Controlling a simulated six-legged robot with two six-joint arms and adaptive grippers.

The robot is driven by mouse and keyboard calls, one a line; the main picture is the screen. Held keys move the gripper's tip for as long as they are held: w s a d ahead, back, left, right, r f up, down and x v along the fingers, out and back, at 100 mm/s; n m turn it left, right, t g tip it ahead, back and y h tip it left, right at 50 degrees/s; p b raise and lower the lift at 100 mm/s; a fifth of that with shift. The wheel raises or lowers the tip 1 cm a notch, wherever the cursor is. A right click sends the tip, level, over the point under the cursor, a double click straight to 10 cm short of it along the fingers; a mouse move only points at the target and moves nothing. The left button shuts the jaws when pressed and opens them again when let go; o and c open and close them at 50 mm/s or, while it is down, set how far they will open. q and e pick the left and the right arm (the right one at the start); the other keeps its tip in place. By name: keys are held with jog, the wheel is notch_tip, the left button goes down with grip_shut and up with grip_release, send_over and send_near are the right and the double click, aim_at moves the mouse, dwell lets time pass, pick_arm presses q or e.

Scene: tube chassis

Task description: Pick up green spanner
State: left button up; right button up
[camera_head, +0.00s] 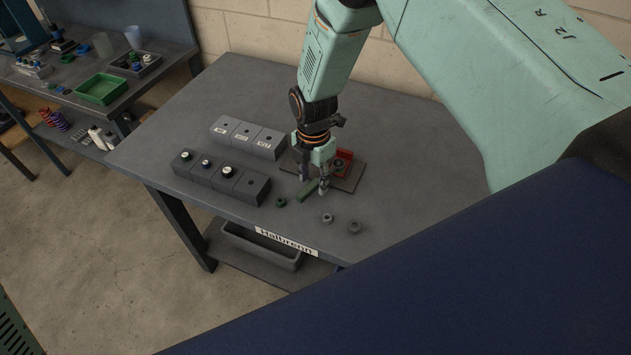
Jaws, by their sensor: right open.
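The green spanner (307,190) lies on the grey table, near its front part. My right gripper (314,188) points down over it, with its fingers apart and the spanner between or just below them. I cannot tell whether the fingers touch it. My right arm comes in from the upper right and hides part of the table behind it. My left gripper does not show.
Light grey blocks (246,137) and dark grey blocks (221,178) stand left of the gripper. A red fixture (344,158) on a plate stands close behind it. Small nuts (327,218) lie in front. A green tray (102,89) sits on another bench.

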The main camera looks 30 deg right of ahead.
jog(key=shift+f, duration=0.2)
jog(key=shift+c, duration=0.3)
grip_shut()
dwell(0.4)
